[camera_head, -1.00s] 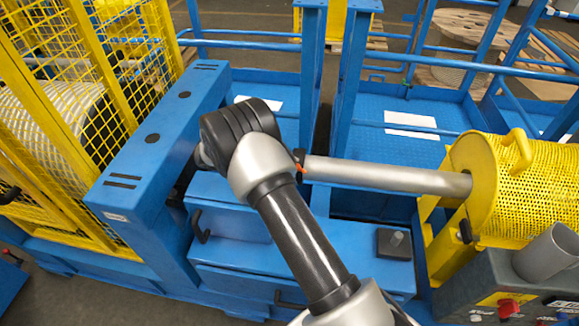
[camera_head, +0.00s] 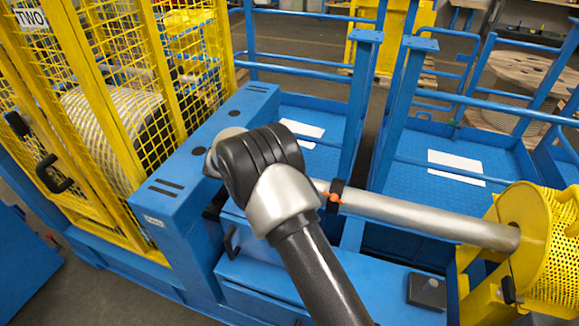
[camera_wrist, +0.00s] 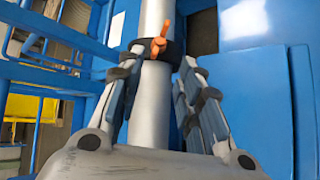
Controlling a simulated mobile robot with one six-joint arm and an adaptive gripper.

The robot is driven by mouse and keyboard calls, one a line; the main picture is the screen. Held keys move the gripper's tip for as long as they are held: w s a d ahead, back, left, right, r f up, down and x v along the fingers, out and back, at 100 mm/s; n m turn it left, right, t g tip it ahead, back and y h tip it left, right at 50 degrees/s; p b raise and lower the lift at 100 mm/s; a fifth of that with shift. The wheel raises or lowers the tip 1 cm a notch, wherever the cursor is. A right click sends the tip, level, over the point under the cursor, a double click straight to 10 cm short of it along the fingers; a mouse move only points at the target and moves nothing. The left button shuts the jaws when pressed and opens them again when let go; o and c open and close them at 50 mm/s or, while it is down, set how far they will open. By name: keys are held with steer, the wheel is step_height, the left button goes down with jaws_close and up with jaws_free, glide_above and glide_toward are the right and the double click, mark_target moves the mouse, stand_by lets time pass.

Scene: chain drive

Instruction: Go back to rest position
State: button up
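My gripper (camera_wrist: 158,66) shows in the wrist view with its two fingers spread on either side of a grey metal shaft (camera_wrist: 147,105). A black collar with an orange lever (camera_wrist: 158,46) sits around the shaft near the fingertips. The fingers look open; contact with the collar cannot be made out. In the head view the shaft (camera_head: 430,217) runs right from the collar (camera_head: 335,197) to a yellow perforated guard. My arm (camera_head: 285,195) crosses the middle of the head view and hides the gripper and the shaft's left part.
A blue machine frame (camera_head: 185,165) stands left of my arm, beside a yellow mesh cage (camera_head: 120,110) around a drum. The yellow perforated guard (camera_head: 555,250) stands at the right. Blue posts and rails (camera_head: 357,105) rise behind the shaft. Open floor shows at the lower left.

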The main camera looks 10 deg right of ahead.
steer(key=s+d+r+m+y, duration=0.1)
steer(key=s+r+m+y, duration=0.3)
steer(key=s+r, duration=1.15)
steer(key=s+a+r+t+y, duration=0.1)
steer(key=s+y, duration=0.1)
steer(key=s, duration=0.4)
steer(key=s+a+r+m+t+y, duration=0.1)
steer(key=s+a+r+t+y, duration=0.1)
steer(key=s, duration=0.5)
steer(key=s+a+r+m+t+y, duration=0.1)
steer(key=s+a+r+y, duration=0.1)
steer(key=s, duration=0.4)
steer(key=shift+s+t+y, duration=0.15)
steer(key=shift+t+y, duration=0.15)
steer(key=shift+y, duration=0.2)
